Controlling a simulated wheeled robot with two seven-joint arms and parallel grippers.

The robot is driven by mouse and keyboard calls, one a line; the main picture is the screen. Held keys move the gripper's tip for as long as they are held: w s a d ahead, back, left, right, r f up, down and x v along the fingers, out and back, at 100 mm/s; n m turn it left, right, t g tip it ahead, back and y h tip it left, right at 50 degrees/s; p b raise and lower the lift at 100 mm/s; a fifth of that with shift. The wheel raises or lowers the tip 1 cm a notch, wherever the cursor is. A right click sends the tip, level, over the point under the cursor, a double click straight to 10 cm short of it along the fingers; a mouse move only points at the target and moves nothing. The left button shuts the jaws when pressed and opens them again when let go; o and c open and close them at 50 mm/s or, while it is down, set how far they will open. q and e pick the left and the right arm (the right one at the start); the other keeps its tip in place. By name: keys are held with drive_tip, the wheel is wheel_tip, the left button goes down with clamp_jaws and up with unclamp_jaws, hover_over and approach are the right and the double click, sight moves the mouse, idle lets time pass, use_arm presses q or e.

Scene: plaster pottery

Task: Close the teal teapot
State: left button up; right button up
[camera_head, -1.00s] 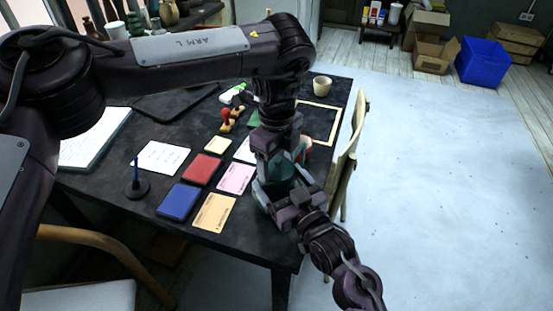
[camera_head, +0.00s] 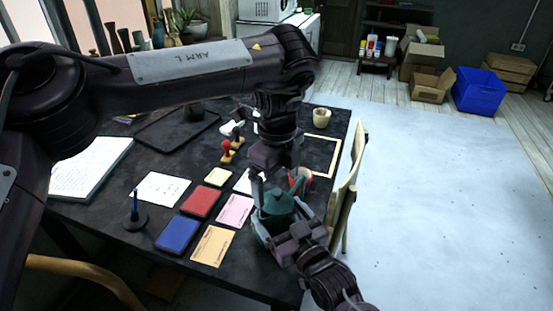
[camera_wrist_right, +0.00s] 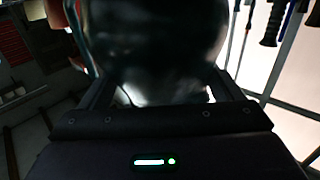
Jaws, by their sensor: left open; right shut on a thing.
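The teal teapot (camera_head: 277,208) is near the right front edge of the dark table, partly hidden by my grippers. A pointed teal top shows on it; I cannot tell whether the lid sits fully down. My right gripper (camera_head: 276,232) reaches in from the front and is shut on the teapot. In the right wrist view the teapot's dark, glossy rounded body (camera_wrist_right: 160,45) fills the space between the fingers. My left gripper (camera_head: 276,184) points down just above the teapot, with its fingers apart. I cannot tell whether its fingers touch the top.
A red and pale round object (camera_head: 301,179) stands close behind the teapot. A red pad (camera_head: 201,202), a blue pad (camera_head: 178,234) and cards lie to the left. A cream cup (camera_head: 322,118) stands at the back. A chair (camera_head: 347,185) is against the right edge.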

drive_tip(key=shift+f, duration=0.1)
use_arm(q)
wheel_tip(320, 180, up, 7)
drive_tip(key=shift+s+a+r, duration=0.15)
drive_tip(key=shift+r, duration=0.05)
use_arm(e)
drive_tip(key=shift+d, duration=0.1)
drive_tip(key=o, duration=1.2)
drive_tip(key=v, duration=0.6)
drive_tip(key=shift+s+d+f, duration=0.1)
drive_tip(key=shift+s+d, duration=0.15)
drive_tip(key=shift+s, duration=0.05)
use_arm(q)
drive_tip(key=shift+f, duration=0.25)
use_arm(e)
drive_tip(key=shift+s+d, duration=0.25)
drive_tip(key=shift+s, duration=0.15)
